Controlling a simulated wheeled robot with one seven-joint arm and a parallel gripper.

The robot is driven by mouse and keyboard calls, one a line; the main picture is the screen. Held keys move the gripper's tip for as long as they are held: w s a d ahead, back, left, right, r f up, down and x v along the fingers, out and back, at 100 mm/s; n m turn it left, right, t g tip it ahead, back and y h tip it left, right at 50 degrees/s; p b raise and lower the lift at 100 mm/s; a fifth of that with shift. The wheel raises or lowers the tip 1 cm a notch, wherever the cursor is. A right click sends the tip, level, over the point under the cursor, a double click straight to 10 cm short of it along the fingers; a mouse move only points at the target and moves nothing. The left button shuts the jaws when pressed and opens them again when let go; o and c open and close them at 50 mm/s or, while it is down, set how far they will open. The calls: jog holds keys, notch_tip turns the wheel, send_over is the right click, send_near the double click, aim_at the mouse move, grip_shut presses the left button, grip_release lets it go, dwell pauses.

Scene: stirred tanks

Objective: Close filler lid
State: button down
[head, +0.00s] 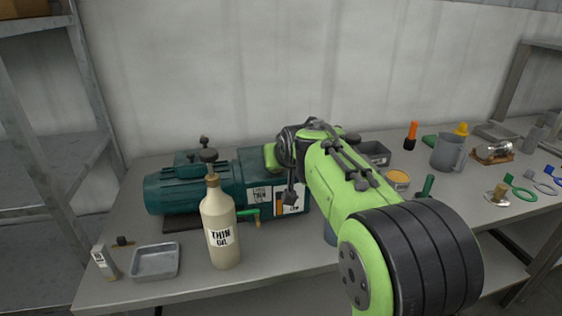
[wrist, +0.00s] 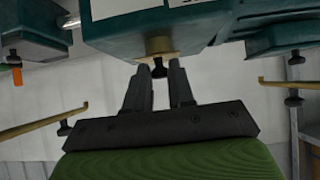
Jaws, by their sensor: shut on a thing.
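A teal machine (head: 190,187) with a ribbed motor end lies on the bench in the head view, with labels on its front. In the wrist view, a brass fitting (wrist: 159,46) sits on the teal housing (wrist: 205,32), with a small black knob (wrist: 159,69) at it. My gripper (wrist: 159,76) has its two dark fingers on either side of this knob and is shut on it. I cannot tell for sure whether the knob belongs to the filler lid. In the head view my arm hides the fingers and this part of the machine.
A bottle marked THIN OIL (head: 221,222) stands close in front of the machine. A grey tray (head: 155,262) lies at the front left. A grey jug (head: 448,152), an orange-topped tin (head: 398,179) and small tools are at the right. The wall is close behind the bench.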

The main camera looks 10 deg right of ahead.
jog(key=shift+s+f+b, duration=0.15)
jog(key=shift+f+b, duration=0.05)
jog(key=shift+f, duration=0.4)
jog(key=shift+s+f+b, duration=0.15)
jog(key=shift+f+b, duration=0.05)
jog(key=shift+f, duration=0.4)
jog(key=c, duration=1)
grip_release()
jog(key=shift+s, duration=0.15)
jog(key=p+v, duration=0.1)
jog(key=v, duration=0.4)
jog(key=p+v, duration=0.1)
jog(key=v, duration=0.5)
jog(key=p+v, duration=0.1)
jog(key=v, duration=0.4)
jog(key=shift+r, duration=0.45)
